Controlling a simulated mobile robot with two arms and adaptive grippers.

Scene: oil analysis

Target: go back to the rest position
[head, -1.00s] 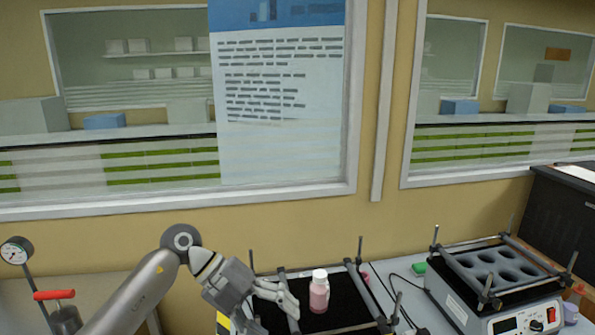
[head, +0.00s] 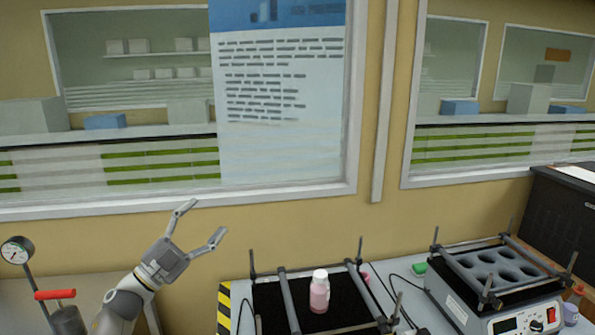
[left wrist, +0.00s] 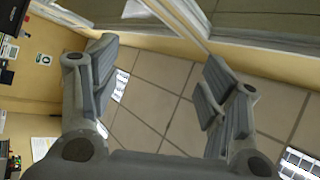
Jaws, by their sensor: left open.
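My left gripper (head: 203,222) is open and empty in the head view. It is raised in front of the wall below the window, with its fingers spread and pointing up and to the right. In the left wrist view its two fingers (left wrist: 160,90) stand wide apart with nothing between them. A pink bottle with a white cap (head: 319,291) stands upright on the black platform of a shaker (head: 265,294), to the right of the gripper and clear of it. My right gripper is not in view.
A device with round wells (head: 500,268) stands on the table at the right, beside a black box (head: 565,215). A gauge (head: 16,251) and a red-handled device (head: 55,295) stand at the far left. The wall and window (head: 280,120) are behind.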

